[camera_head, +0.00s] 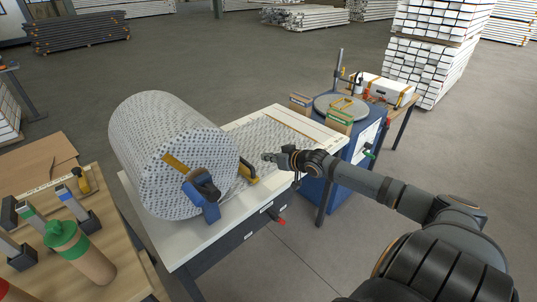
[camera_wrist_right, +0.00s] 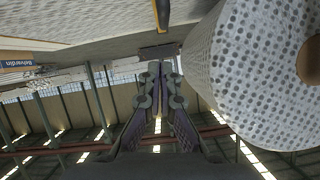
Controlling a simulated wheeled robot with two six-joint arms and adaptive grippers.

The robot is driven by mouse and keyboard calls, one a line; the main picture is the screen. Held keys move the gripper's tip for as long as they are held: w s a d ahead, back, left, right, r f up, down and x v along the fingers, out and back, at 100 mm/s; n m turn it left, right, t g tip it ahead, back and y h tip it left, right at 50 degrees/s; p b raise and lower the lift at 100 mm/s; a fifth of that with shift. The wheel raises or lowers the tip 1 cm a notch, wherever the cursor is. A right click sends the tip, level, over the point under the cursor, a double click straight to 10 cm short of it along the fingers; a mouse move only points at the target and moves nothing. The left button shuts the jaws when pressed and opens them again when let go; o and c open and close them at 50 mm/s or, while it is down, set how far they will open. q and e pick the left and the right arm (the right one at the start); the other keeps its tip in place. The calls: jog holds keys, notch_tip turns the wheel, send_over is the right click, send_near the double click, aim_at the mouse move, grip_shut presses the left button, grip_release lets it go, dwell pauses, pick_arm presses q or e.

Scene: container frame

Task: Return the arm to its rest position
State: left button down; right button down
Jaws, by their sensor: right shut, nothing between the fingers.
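My right arm reaches in from the lower right in the head view. Its gripper (camera_head: 271,157) is shut and empty, above the white bench (camera_head: 225,233) and to the right of the big roll. In the right wrist view the fingers (camera_wrist_right: 160,72) lie together with nothing between them. The large roll of dotted wrap (camera_head: 150,130) lies on the bench; it also fills the right side of the wrist view (camera_wrist_right: 245,70). A yellow-handled tool (camera_head: 250,172) lies between the roll and my gripper. My left arm and gripper do not show.
A blue and yellow tape dispenser (camera_head: 205,192) is at the roll's near end. A wooden table (camera_head: 120,265) with a green-capped tube (camera_head: 75,250) stands at left. A blue cabinet with a round plate (camera_head: 341,106) stands behind my right arm. Open grey floor lies at lower middle.

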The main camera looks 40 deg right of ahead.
jog(key=shift+s, duration=0.25)
